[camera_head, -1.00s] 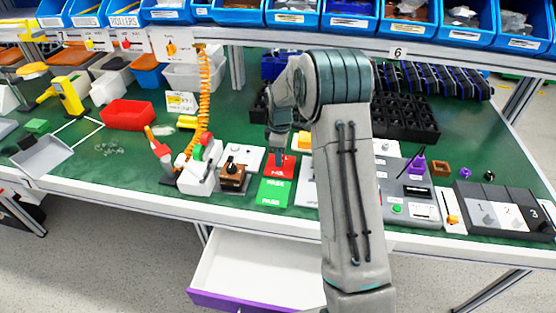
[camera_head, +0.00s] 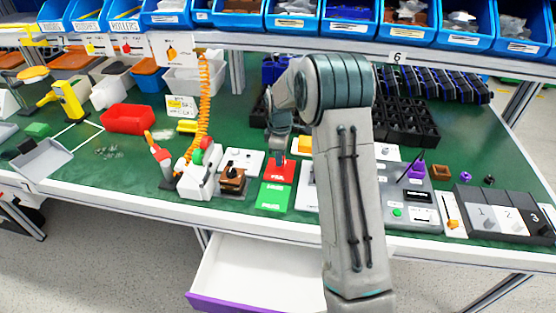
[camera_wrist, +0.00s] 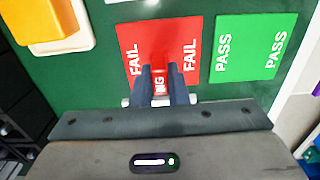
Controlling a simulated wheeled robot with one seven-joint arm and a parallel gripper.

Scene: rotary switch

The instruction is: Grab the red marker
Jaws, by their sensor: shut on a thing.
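The red marker (camera_wrist: 160,78) is between the two fingers of my gripper (camera_wrist: 162,80) in the wrist view. It is red with a white label reading NG, and the fingers hide part of it. My gripper is shut on it, over the red FAIL card (camera_wrist: 190,33). In the head view my gripper (camera_head: 278,156) points down at the red card (camera_head: 280,171); the marker is hard to tell from the card there. I cannot tell whether the marker still touches the card.
The green PASS card (camera_head: 273,196) lies just in front of the red card. A brown-based switch (camera_head: 232,181) and a white device (camera_head: 199,180) stand to the left. A black rack (camera_head: 407,120) stands behind on the right. An open drawer (camera_head: 262,268) sticks out below the table.

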